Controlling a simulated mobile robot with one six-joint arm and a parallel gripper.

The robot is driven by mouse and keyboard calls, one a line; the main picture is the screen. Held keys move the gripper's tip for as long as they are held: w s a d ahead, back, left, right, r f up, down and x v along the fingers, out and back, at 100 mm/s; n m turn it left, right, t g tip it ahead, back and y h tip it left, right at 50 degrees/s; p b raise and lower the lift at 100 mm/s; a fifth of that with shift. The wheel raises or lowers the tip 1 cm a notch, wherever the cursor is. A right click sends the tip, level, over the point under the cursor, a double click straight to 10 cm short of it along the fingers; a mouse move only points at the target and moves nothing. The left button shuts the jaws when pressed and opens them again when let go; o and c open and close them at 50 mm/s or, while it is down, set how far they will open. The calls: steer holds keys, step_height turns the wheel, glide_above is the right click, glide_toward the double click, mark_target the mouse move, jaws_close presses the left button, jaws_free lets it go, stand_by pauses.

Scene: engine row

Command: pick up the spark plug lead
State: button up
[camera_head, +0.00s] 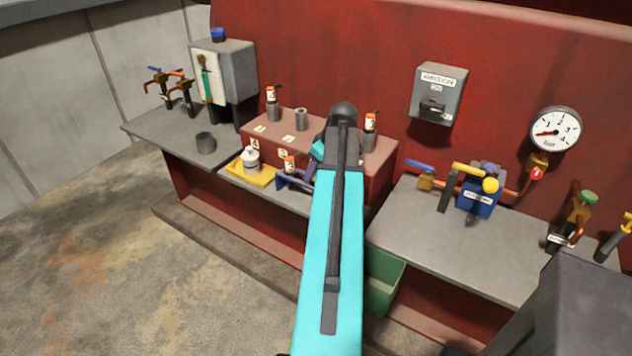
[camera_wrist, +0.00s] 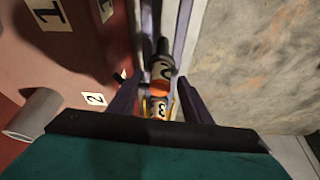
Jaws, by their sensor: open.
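The spark plug lead (camera_head: 290,163), with an orange and white numbered body, is at the front of the red block, beside my gripper (camera_head: 296,181). In the wrist view, a black-tipped end with a white numbered band (camera_wrist: 161,70) and an orange part lies ahead and between the fingers of my gripper (camera_wrist: 160,105). The dark blue fingers are apart, one on each side. Contact is not visible, and my wrist hides part of the scene.
Similar leads stand on the red block (camera_head: 252,130) at its back left (camera_head: 271,96) and right (camera_head: 370,122). An open grey tube (camera_head: 301,119) stands between them. A green bin (camera_head: 383,283) is below right.

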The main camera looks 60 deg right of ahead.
stand_by(0.5)
jaws_close()
steer(key=shift+r, duration=0.15)
steer(key=shift+r+b, duration=1.15)
steer(key=shift+r, duration=3.7)
